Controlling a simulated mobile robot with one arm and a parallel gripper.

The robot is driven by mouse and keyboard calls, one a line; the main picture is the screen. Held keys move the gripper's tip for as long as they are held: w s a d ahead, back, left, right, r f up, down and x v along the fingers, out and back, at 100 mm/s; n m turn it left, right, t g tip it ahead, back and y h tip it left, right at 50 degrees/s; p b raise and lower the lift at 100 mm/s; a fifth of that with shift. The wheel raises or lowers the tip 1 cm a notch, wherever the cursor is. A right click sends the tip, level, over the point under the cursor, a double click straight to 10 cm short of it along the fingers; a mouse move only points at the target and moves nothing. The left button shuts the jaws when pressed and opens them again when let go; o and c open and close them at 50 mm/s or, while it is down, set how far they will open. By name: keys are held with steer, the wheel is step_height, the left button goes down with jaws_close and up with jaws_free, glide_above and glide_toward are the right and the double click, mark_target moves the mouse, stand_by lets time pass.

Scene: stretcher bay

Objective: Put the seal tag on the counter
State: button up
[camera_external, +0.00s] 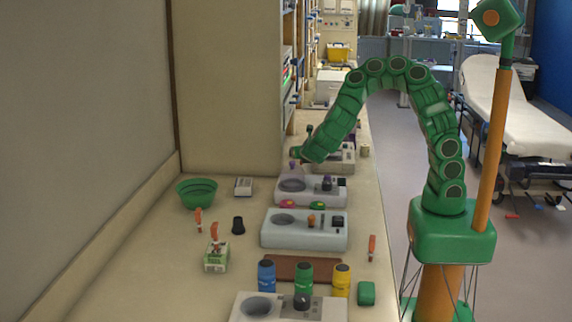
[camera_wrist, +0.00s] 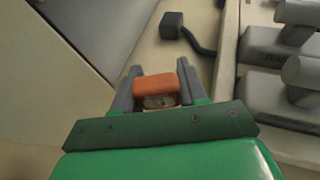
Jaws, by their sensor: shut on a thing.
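My gripper (camera_wrist: 156,84) is shut on a small orange piece, which looks like the seal tag (camera_wrist: 154,91). The piece sits between the two grey fingers, with a pale underside facing the wrist camera. In the external view my gripper (camera_external: 300,154) is at the end of the arched green arm, above the far part of the counter (camera_external: 145,270), near the back devices. The held piece cannot be made out there. In the wrist view the beige counter (camera_wrist: 151,55) shows beyond the fingers; I cannot tell the height of the piece above it.
White devices (camera_external: 300,242) line the counter's right side. A green bowl (camera_external: 196,194), a black cup (camera_external: 238,226), a green-white box (camera_external: 216,258) and blue (camera_external: 266,276), green and yellow canisters stand nearer. The front-left counter is clear. A dark cabled object (camera_wrist: 171,25) lies ahead.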

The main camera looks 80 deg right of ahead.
steer(key=shift+f, duration=1.35)
steer(key=o, duration=0.7)
